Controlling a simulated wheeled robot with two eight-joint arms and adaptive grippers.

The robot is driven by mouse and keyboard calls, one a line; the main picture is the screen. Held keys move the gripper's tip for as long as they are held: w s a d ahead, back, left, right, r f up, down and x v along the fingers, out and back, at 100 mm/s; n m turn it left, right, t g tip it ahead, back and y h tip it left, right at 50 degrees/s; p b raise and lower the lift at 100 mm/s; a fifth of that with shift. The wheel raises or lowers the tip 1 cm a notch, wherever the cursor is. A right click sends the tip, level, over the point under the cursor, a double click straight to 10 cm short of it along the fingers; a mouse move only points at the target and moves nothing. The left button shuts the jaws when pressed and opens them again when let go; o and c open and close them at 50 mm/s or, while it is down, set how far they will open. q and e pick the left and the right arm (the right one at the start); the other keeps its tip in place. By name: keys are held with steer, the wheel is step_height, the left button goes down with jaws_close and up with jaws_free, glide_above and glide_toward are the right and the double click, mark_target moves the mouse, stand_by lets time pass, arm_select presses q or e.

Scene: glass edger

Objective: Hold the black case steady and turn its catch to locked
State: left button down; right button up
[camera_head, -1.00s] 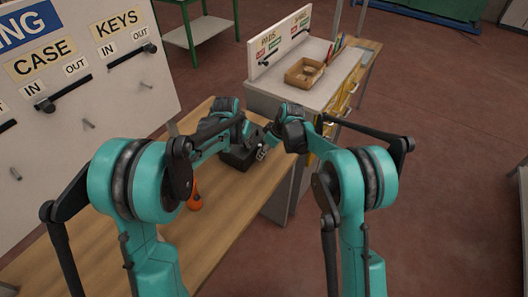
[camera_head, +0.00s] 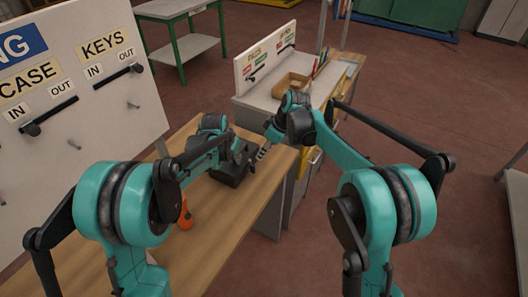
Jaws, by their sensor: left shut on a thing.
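The black case (camera_head: 231,175) sits on the wooden bench top near its far right edge. My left gripper (camera_head: 238,153) is over the case and shut on it; my arm hides part of the case's top. My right gripper (camera_head: 263,154) hangs just right of the case, apparently apart from it, its dark fingers small and angled down. I cannot tell how wide those fingers are. The catch is too small or hidden to make out.
An orange-handled tool (camera_head: 185,217) lies on the wooden bench (camera_head: 222,232), near my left arm. A white board (camera_head: 75,130) with CASE and KEYS labels and sliders stands at the left. Behind is a grey cabinet (camera_head: 268,108) with a cardboard tray (camera_head: 292,85).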

arm_select(q)
steer(key=c, duration=1.5)
jaws_free()
